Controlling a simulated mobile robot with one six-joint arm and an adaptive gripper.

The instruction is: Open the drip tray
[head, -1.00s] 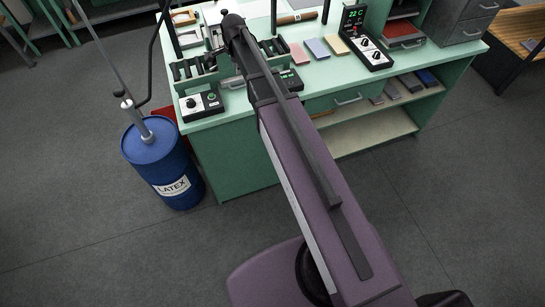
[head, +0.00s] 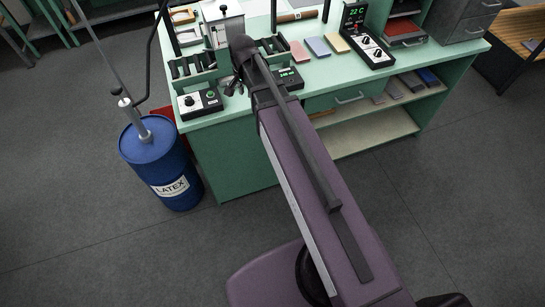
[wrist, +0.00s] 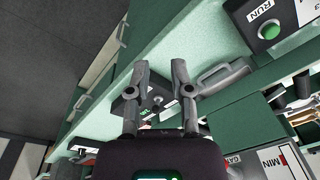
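My gripper (wrist: 160,70) is open, with its two grey fingers apart and nothing between them. In the head view the gripper (head: 234,88) is small and dark at the front of the green roller unit, beside its control box. The tray itself appears shut; my arm and gripper hide part of the unit's front in the head view.
A control box with a green RUN button (wrist: 268,32) stands near the handle. A bench drawer handle (head: 349,97) is further right. A small display box (head: 288,78) sits beside my wrist.

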